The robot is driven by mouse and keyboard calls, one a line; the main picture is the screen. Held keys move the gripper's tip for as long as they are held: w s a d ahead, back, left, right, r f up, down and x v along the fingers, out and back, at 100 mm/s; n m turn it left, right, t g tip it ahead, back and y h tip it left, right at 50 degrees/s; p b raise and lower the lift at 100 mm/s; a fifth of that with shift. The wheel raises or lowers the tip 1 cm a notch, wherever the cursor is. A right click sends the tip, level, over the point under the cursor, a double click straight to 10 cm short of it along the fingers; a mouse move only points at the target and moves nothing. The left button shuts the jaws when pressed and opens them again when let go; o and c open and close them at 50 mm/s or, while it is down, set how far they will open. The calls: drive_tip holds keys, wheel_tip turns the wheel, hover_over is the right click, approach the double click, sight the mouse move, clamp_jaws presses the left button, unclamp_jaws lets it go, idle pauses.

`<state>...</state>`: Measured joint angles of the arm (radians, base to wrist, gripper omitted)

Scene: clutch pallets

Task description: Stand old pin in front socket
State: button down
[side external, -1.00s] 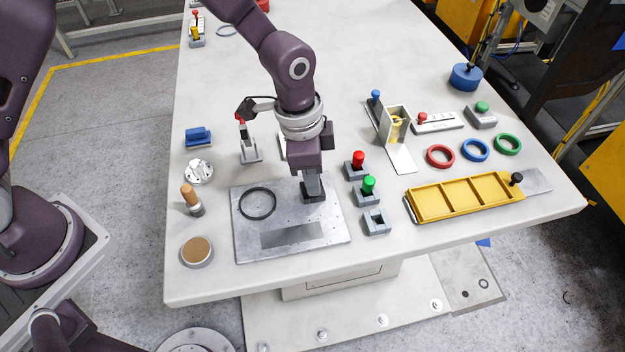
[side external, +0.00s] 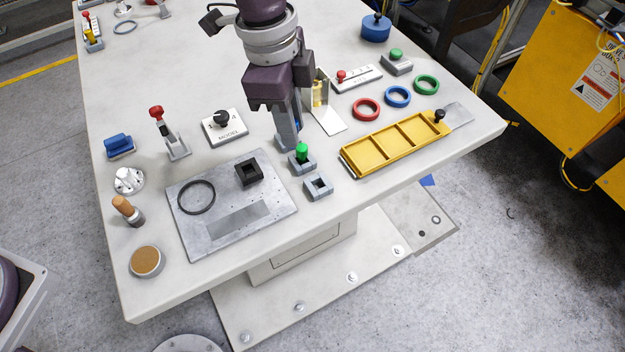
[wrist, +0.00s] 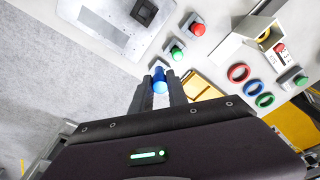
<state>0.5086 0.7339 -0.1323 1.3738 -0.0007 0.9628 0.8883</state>
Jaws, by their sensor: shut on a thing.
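My gripper (wrist: 160,88) is shut on a blue pin (wrist: 160,80), which shows between the two fingers in the wrist view. In the side view my gripper (side external: 289,138) is beside and behind the green pin (side external: 302,151), which stands in a grey socket block (side external: 306,166). The empty grey socket block (side external: 318,188) is in front of it, nearer the table's front edge. A red pin (wrist: 198,29) stands in a third block at the other end of the row; my gripper hides it in the side view. The held pin's lower end is not clear.
A metal plate (side external: 188,225) with a black square block (side external: 249,172) and a black ring (side external: 197,197) lies left of the sockets. A yellow tray (side external: 346,163) lies close on the right. A model dial (side external: 225,127) stands behind the plate.

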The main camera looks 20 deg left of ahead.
drive_tip(key=d+f+m, duration=0.1)
drive_tip(key=f, duration=0.2)
drive_tip(key=d+f+m, duration=0.1)
drive_tip(key=d+f, duration=0.1)
drive_tip(key=f, duration=0.2)
drive_tip(key=d+f+m, duration=0.1)
drive_tip(key=f, duration=0.2)
drive_tip(key=shift+s+d+f, duration=0.15)
drive_tip(key=shift+d+f, duration=0.1)
drive_tip(key=shift+f, duration=0.1)
drive_tip(key=c, duration=1.3)
unclamp_jaws()
wheel_tip(320, 180, up, 12)
drive_tip(key=a, duration=0.1)
drive_tip(key=shift+a, duration=0.25)
